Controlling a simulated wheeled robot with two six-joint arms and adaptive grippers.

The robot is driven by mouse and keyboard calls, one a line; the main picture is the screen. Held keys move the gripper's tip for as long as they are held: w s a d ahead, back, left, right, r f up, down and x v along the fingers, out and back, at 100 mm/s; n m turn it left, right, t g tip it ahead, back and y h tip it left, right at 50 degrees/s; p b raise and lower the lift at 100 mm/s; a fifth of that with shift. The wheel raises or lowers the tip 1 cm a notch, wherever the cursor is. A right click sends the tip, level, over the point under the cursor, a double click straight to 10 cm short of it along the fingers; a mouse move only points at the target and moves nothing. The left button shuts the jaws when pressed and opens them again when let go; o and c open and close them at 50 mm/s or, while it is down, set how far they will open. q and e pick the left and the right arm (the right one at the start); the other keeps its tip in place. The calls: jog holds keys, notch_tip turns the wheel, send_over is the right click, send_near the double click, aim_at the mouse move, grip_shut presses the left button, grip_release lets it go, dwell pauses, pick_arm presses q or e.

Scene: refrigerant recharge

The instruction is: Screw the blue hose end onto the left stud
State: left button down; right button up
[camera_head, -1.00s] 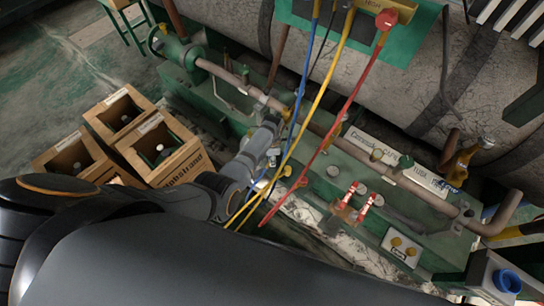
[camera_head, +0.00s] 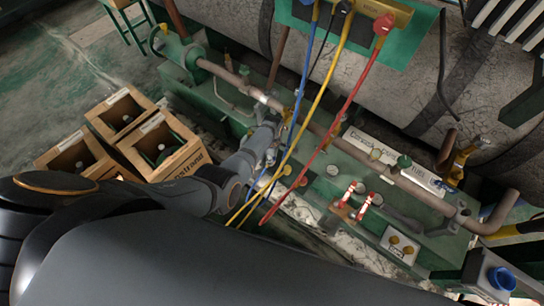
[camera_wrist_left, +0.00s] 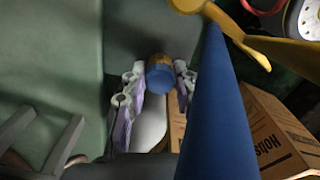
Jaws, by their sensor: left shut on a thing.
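My left gripper (camera_head: 270,146) reaches in from the left to the near side of the green skid's pipe. In the left wrist view its fingers (camera_wrist_left: 160,88) are shut on the blue hose end (camera_wrist_left: 160,76), which has a brassy tip. A wide blue hose (camera_wrist_left: 218,110) passes close on the right in that view. In the head view the blue hose (camera_head: 299,92) hangs from the manifold (camera_head: 362,10) toward the gripper. I cannot make out the left stud clearly; the arm and hoses crowd that spot. My right gripper is not in view.
Yellow (camera_head: 318,100) and red (camera_head: 349,98) hoses hang beside the blue one. Red-capped valves (camera_head: 362,203) stand on the green skid to the right. Open wooden crates (camera_head: 165,155) sit on the floor at left. A yellow handle (camera_wrist_left: 240,38) is near the gripper.

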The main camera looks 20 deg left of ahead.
pick_arm(q)
jog(key=shift+w+m, duration=0.1)
jog(key=shift+m, duration=0.6)
jog(key=shift+r+m, duration=0.1)
jog(key=shift+m, duration=1)
jog(key=c, duration=1.5)
grip_release()
jog(key=shift+m, duration=0.4)
jog(key=o, duration=0.5)
jog(key=shift+o, duration=0.2)
notch_tip(320, 180, up, 12)
